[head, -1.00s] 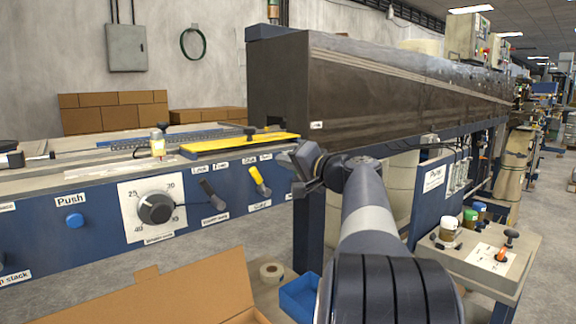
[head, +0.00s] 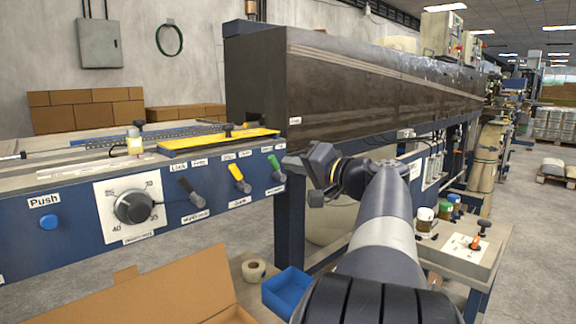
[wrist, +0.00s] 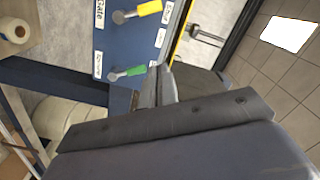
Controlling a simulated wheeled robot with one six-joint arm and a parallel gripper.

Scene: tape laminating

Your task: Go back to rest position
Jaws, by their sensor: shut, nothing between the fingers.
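My gripper (head: 294,164) shows in the head view just right of the blue machine panel, in front of the dark laminating housing. Its fingers are together with nothing between them. In the wrist view the closed fingertips (wrist: 160,84) point toward the panel, near the green lever (wrist: 128,71) and the yellow lever (wrist: 138,12). In the head view the green lever (head: 277,168) is just left of the fingertips, and the yellow lever (head: 239,177) is further left. I cannot tell from the pictures whether the fingers touch the panel.
The dark housing (head: 350,90) stands behind my arm. A blue bin (head: 290,293) and a tape roll (head: 254,270) are below the panel, beside an open cardboard box (head: 150,305). A side table (head: 465,262) with small bottles stands at the right.

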